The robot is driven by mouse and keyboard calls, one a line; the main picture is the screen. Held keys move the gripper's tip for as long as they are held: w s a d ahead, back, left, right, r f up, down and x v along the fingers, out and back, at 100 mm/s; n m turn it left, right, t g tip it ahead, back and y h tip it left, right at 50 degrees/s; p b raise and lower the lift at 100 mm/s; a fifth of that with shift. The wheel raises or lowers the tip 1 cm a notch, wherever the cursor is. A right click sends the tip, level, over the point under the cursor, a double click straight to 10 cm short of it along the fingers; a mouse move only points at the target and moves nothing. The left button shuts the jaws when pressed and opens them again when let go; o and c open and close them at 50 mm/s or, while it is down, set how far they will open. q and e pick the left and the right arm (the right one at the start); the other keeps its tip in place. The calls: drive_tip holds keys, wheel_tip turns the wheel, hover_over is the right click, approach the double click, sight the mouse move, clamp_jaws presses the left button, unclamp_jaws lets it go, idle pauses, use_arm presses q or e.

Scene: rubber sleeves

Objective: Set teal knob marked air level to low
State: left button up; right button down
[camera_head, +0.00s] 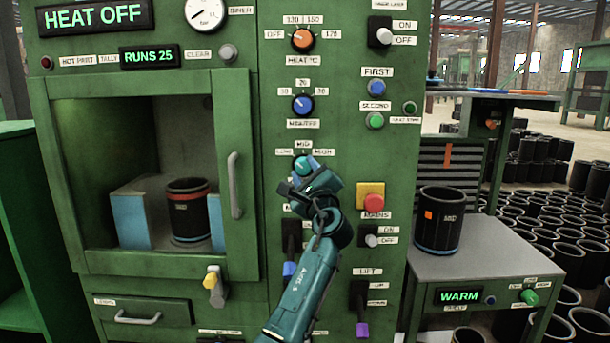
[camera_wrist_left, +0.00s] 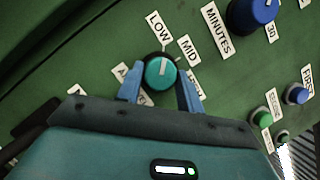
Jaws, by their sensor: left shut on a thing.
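The teal knob (camera_head: 304,164) sits on the green panel under the LOW, MID and HIGH labels. In the left wrist view the knob (camera_wrist_left: 160,72) shows a white pointer line aimed up the picture, between the LOW label (camera_wrist_left: 157,25) and the MID label (camera_wrist_left: 189,48), nearer LOW. My left gripper (camera_head: 301,174) is at the knob, and its blue fingers (camera_wrist_left: 159,80) stand on either side of it, shut on it. My right gripper is not in view.
Above are the blue minutes knob (camera_head: 303,105) and the orange heat knob (camera_head: 303,39). A red mains button (camera_head: 374,203) and a blue-tipped lever (camera_head: 289,268) are close to my left arm. A grey oven handle (camera_head: 235,186) sticks out at left.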

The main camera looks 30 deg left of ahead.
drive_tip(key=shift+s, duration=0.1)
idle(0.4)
use_arm(q)
drive_tip(key=o, duration=1)
drive_tip(key=b+v, duration=0.1)
drive_tip(key=v, duration=1.2)
drive_tip(key=shift+s+d, duration=0.1)
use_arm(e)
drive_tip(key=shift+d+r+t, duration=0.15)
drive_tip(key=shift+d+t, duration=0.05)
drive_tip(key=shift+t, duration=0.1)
use_arm(q)
drive_tip(key=shift+r, duration=0.1)
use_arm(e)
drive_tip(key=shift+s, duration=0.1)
